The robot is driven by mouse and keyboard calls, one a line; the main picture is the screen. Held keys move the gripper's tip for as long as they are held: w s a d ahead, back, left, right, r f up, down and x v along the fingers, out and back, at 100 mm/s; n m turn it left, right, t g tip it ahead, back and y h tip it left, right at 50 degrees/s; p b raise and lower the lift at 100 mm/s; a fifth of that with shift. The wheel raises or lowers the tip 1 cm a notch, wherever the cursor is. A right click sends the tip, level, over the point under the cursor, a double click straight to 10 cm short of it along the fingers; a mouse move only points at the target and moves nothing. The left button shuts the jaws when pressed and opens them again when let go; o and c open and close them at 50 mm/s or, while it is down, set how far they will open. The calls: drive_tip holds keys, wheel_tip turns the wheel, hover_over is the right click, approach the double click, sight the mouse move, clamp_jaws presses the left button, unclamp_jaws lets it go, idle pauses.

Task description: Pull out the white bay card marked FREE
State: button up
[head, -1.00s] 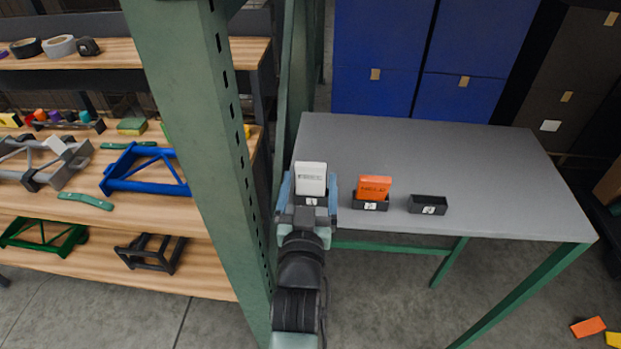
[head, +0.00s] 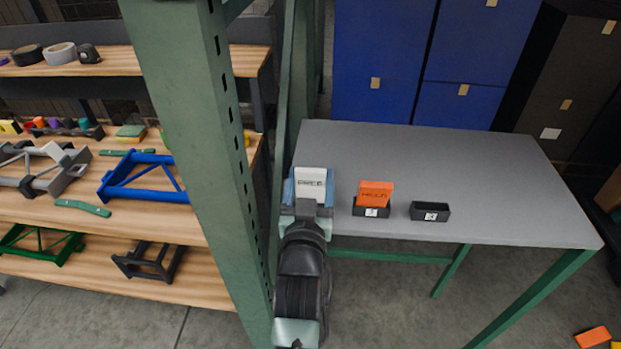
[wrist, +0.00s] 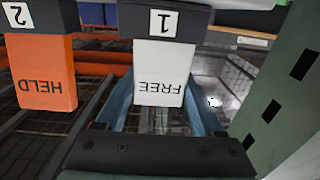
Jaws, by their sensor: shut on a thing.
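The white card marked FREE (wrist: 160,75) stands in a black holder labelled 1 (wrist: 160,22). In the wrist view it appears upside down, its lower end in the holder. My gripper (wrist: 162,100) has one blue finger on each side of the card and is shut on it. In the head view my gripper (head: 310,187) is at the table's near left corner, with the white card (head: 311,177) between its fingers. Holder 1 is hidden behind my gripper there.
An orange card marked HELD (head: 376,193) stands in holder 2 (head: 371,209), close to the right. An empty black holder 3 (head: 430,212) is further right. A green post (head: 195,150) rises close to my arm's left. The grey table (head: 450,160) is clear behind the holders.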

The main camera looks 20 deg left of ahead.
sight(311, 171)
drive_tip(key=c, duration=0.3)
drive_tip(key=shift+r+p, duration=2.05)
drive_tip(key=shift+r, duration=0.5)
drive_tip(key=shift+p+v, duration=1.75)
drive_tip(key=shift+v, duration=3.3)
